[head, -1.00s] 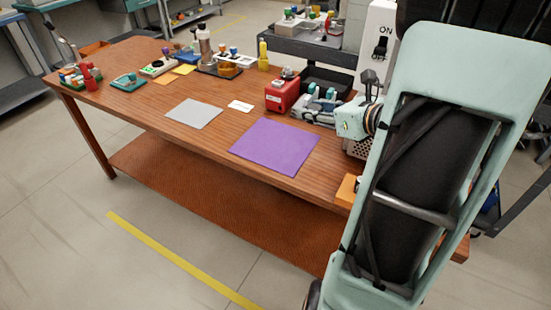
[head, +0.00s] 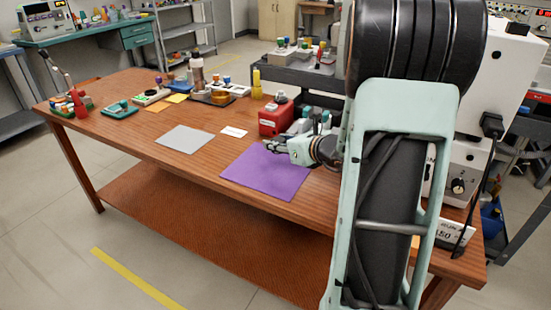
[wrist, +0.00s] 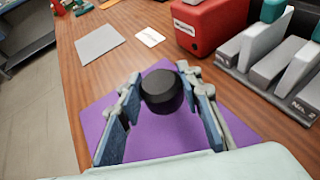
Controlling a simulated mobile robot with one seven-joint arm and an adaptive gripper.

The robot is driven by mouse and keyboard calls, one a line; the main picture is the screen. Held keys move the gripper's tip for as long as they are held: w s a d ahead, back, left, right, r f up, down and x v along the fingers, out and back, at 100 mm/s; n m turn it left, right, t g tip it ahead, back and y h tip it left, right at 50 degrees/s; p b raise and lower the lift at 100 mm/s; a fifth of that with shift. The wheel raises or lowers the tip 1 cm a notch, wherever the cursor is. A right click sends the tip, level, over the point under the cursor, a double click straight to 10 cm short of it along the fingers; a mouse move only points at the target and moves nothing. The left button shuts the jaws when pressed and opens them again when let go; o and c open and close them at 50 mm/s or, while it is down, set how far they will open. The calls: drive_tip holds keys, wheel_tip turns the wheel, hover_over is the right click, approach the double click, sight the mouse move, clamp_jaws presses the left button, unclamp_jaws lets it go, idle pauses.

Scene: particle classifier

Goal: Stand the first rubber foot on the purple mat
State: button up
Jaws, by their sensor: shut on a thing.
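The black rubber foot (wrist: 161,91) is a dark round cylinder held between the blue-grey fingers of my gripper (wrist: 160,104) in the wrist view. My gripper is shut on it. The purple mat (wrist: 150,142) lies beneath the fingers, and the foot overlaps the mat's far edge in this view. In the head view my gripper (head: 272,147) is at the far right part of the purple mat (head: 258,180). The foot is too small to make out there, and I cannot tell its height above the mat.
A red box (head: 275,120) and a grey rack with upright pieces (wrist: 270,68) stand behind the mat. A grey mat (head: 185,139) and a white card (head: 234,132) lie to the left. A white machine (head: 490,90) stands at the right. The front of the purple mat is clear.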

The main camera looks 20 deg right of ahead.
sight(276, 161)
drive_tip(key=shift+w+a+f, duration=0.15)
drive_tip(key=shift+w+f, duration=0.15)
drive_tip(key=shift+f, duration=0.15)
drive_tip(key=shift+w+f+b, duration=0.15)
drive_tip(key=shift+f+b, duration=0.3)
drive_tip(key=shift+f, duration=0.4)
drive_tip(key=shift+w+f+b, duration=0.1)
drive_tip(key=shift+f+b, duration=0.35)
drive_tip(key=shift+f, duration=0.35)
drive_tip(key=shift+f, duration=0.15)
drive_tip(key=o, duration=1.3)
drive_tip(key=shift+c, duration=0.2)
drive_tip(key=shift+r, duration=0.2)
drive_tip(key=p+v, duration=0.3)
drive_tip(key=v, duration=0.9)
